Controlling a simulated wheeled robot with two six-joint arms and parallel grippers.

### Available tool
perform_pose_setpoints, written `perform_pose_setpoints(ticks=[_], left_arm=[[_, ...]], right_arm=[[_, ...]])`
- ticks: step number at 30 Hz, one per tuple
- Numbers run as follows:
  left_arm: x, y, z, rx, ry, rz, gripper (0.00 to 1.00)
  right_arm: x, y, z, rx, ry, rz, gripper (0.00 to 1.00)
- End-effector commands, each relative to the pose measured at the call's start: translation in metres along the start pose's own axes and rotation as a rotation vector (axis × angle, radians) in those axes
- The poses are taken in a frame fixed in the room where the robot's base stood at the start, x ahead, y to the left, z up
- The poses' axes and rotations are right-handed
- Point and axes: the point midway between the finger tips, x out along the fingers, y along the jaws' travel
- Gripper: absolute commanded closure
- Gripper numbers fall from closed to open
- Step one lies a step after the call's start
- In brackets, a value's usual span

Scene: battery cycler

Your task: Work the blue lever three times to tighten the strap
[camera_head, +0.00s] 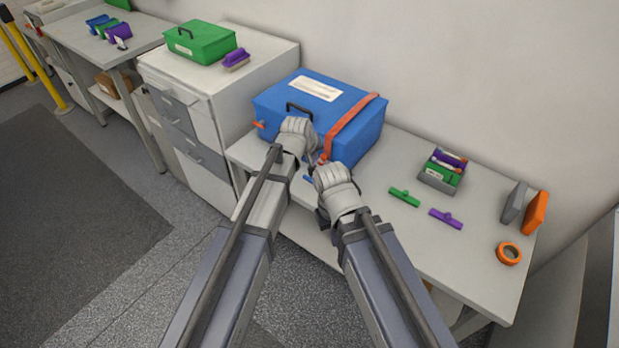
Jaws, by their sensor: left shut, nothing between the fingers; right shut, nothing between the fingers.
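A blue case (343,96) with a black handle and a white label stands on the white bench. An orange strap (352,119) runs over its right part and down its front. A small blue piece (308,178), perhaps the lever, shows between my two hands at the case's front; most of it is hidden. My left gripper (309,160) is shut at the front of the case, left of the strap. My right gripper (318,169) is shut just right of it, in front of the strap's lower end. I cannot tell whether either touches the lever.
On the bench (430,262) to the right lie a green clip (404,196), a purple clip (445,218), a small filled box (441,172) and an orange tape roll (508,253). Grey and orange panels (536,213) stand at the far right. A green case (200,42) sits on the drawer cabinet at left.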

Motion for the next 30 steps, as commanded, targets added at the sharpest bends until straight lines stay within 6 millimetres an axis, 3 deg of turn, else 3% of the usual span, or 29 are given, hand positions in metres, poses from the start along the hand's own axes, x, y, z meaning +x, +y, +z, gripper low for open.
perform_pose_setpoints(ticks=[13, 24, 30], left_arm=[[-0.001, 0.001, -0.001, 0.0, 0.0, 0.0, 1.0], [-0.028, 0.02, -0.02, 0.0, 0.0, 0.0, 1.0], [-0.026, 0.019, -0.019, 0.0, 0.0, 0.0, 1.0]], right_arm=[[-0.001, 0.0, 0.0, 0.0, 0.0, 0.0, 1.0], [-0.038, 0.004, 0.002, 0.0, 0.0, 0.0, 1.0], [-0.036, 0.004, 0.002, 0.0, 0.0, 0.0, 1.0]])
